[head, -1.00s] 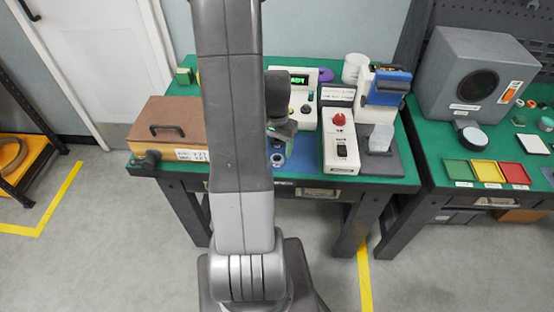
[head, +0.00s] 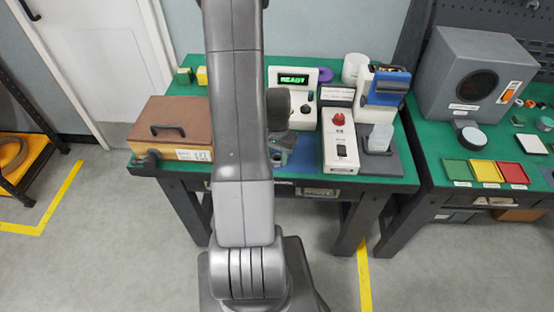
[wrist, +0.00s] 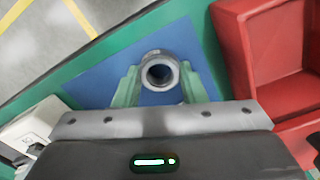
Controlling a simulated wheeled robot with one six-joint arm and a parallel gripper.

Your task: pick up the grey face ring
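The grey face ring (wrist: 160,58) sits on a blue mat (wrist: 95,80) in the wrist view, with its dark round bore facing my camera. My gripper (wrist: 160,80) has its two pale green fingers on either side of the ring, one left and one right. The fingers look apart, with the ring between them and slim gaps at its sides; I see no clear contact. In the head view my gripper (head: 281,152) is low over the blue mat near the bench's front edge, and the ring is hidden there.
A red open bin (wrist: 268,60) stands close on the right in the wrist view. A white control box with a red knob (head: 340,145) stands just right of my gripper. A brown lidded case (head: 170,127) is left of my arm. A tester reading READY (head: 293,78) stands behind.

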